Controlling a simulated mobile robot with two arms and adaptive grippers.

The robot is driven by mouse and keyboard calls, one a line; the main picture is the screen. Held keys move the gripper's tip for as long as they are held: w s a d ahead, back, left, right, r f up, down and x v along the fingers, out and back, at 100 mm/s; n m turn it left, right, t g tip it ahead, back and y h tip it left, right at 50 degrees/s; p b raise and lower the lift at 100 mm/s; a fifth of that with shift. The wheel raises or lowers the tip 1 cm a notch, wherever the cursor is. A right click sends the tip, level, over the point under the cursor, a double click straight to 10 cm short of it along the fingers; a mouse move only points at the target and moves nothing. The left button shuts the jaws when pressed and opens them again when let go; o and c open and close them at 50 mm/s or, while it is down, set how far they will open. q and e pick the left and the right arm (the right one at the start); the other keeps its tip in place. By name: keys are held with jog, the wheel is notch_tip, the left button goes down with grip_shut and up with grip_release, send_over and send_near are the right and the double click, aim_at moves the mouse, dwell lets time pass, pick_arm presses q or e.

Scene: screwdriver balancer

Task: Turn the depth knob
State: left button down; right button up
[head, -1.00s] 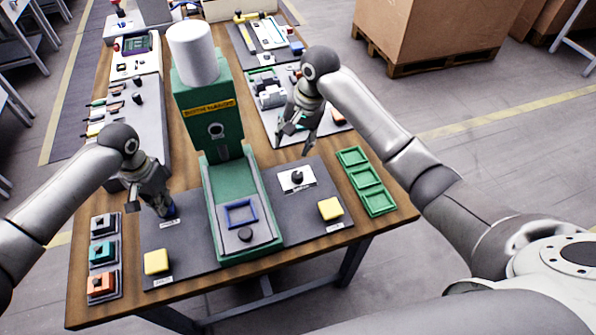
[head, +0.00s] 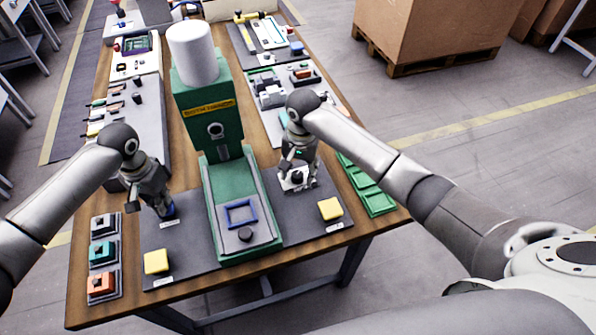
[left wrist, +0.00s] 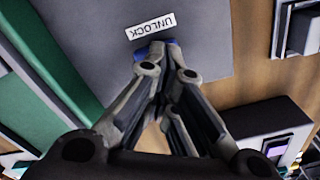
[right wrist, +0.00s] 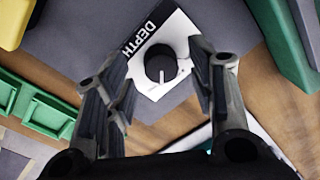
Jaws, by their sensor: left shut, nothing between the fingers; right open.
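The depth knob (right wrist: 161,63) is a round black knob with a white pointer line on a white plate (right wrist: 178,30) labelled DEPTH. In the head view the knob (head: 296,178) is partly hidden by my right gripper (head: 297,180). In the right wrist view my right gripper (right wrist: 158,85) is open, its fingers on either side of the knob's near edge; contact cannot be told. My left gripper (head: 168,212) is shut over a blue part (head: 171,211) by the UNLOCK label (left wrist: 151,25), with nothing visible between its fingers.
The green machine (head: 213,125) with a white cylinder stands between my arms. Yellow buttons (head: 157,262) (head: 330,209) sit at the front on both sides. Green trays (head: 377,203) lie to the right. Colored blocks (head: 101,283) sit at the left front.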

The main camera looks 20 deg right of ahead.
pick_arm(q)
jog(key=shift+f, duration=0.1)
pick_arm(e)
jog(key=shift+f, duration=0.6)
jog(key=c, duration=1.1)
jog(key=shift+o, duration=0.2)
